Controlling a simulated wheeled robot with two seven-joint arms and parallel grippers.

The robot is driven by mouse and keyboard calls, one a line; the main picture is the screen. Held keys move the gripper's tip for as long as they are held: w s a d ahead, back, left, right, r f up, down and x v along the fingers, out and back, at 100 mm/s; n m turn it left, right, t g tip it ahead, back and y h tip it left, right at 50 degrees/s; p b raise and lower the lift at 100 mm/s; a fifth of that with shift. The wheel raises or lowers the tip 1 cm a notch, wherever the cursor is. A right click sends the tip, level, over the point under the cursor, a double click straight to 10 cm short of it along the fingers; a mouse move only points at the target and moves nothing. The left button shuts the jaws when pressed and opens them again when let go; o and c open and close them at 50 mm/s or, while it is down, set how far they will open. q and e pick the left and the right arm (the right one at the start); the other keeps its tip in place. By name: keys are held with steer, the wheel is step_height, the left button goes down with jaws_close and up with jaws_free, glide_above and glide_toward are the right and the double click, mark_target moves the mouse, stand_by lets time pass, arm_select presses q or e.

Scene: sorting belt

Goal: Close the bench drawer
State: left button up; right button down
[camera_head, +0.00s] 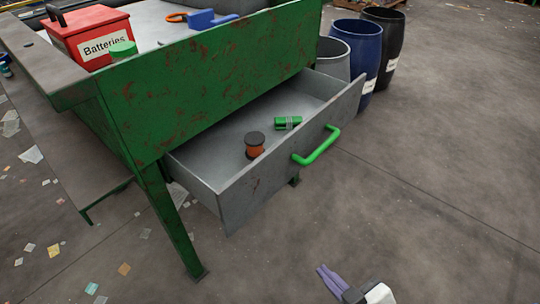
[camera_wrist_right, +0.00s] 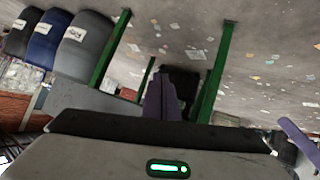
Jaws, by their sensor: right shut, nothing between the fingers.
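The grey bench drawer (camera_head: 262,188) stands pulled out from under the green, rust-flecked bench panel (camera_head: 215,75). Its green bar handle (camera_head: 320,151) is on the front face. Inside the drawer lie an orange spool with dark ends (camera_head: 255,150) and a green cylindrical item (camera_head: 288,123). My right gripper (camera_head: 322,270), with purple fingers, is shut and empty. It is low in the head view, in front of the drawer and apart from the handle. A purple finger also shows in the right wrist view (camera_wrist_right: 165,98).
On the bench are a red Batteries box (camera_head: 90,35), a green round item (camera_head: 122,49) and a blue tool (camera_head: 208,19). Grey, blue (camera_head: 358,45) and black barrels stand behind the drawer. A bench leg (camera_head: 170,220) stands at left. The floor at right is clear.

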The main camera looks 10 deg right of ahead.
mark_target(292, 150)
steer(key=w+d+r+n+t+y+b, duration=0.1)
steer(key=w+d+r+n+t+y, duration=0.45)
steer(key=n, duration=0.95)
steer(key=w+d+r+n+y, duration=0.1)
steer(key=w+d+r+n, duration=0.2)
steer(key=w+r+n, duration=0.65)
arm_select(q)
steer(key=shift+w+f, duration=0.1)
steer(key=shift+f, duration=0.05)
arm_select(e)
steer(key=w+a+n, duration=0.2)
steer(key=a+n, duration=0.1)
steer(key=n, duration=0.1)
steer(key=w+a+n+g+y, duration=0.1)
steer(key=w+a+n, duration=0.2)
steer(key=n, duration=0.2)
steer(key=w+a+n+g+y, duration=0.1)
steer(key=w+a+n, duration=0.2)
steer(key=n, duration=0.2)
steer(key=shift+r, duration=0.4)
